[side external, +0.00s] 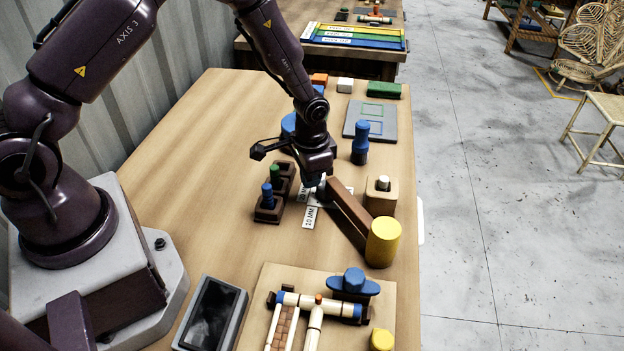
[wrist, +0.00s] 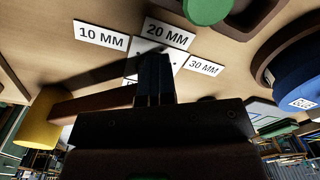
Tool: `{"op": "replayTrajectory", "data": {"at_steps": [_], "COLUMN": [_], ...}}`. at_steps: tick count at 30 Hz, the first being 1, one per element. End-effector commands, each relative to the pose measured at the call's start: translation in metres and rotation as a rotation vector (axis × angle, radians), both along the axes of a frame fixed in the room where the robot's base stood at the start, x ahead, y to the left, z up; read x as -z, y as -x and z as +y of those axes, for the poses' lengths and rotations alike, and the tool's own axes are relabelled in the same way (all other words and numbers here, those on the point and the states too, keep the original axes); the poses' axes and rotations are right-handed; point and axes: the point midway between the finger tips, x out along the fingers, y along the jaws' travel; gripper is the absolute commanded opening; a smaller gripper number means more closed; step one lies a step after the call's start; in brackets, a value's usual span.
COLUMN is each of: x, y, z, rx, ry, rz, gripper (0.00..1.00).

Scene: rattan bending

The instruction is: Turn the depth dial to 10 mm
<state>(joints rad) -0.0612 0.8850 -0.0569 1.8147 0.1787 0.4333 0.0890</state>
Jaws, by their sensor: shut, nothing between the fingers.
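White labels mark the dial area: a 10 MM label (side external: 309,217) sits nearest the camera in the side view, and in the wrist view the 10 MM label (wrist: 101,36), the 20 MM label (wrist: 165,34) and the 30 MM label (wrist: 203,65) fan around a white plate. My gripper (side external: 318,187) points down just over these labels. In the wrist view its dark fingers (wrist: 153,60) are together, with nothing seen between them. The dial itself and its pointer are mostly hidden by my gripper. I cannot tell its setting or whether the fingers touch it.
A brown bar (side external: 350,210) with a yellow cylinder (side external: 383,243) at its end lies close right of my gripper. Blue (side external: 268,195) and green (side external: 275,173) pegs stand in dark holders to the left. A blue peg (side external: 360,143) stands behind. A jig board (side external: 258,320) lies in front.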

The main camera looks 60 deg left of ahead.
Motion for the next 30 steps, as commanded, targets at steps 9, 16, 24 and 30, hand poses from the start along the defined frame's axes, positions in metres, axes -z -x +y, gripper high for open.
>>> {"op": "replayTrajectory", "data": {"at_steps": [9,16,24,30], "x": [0.012,0.012,0.008,-0.017], "y": [0.009,0.011,0.016,0.015], "z": [-0.03,-0.029,-0.026,-0.024], "rx": [0.046,0.046,0.046,0.042], "ry": [0.039,0.038,0.038,0.034], "rz": [0.022,0.023,0.026,0.023], "gripper": [0.0,0.0,0.0,0.0]}}
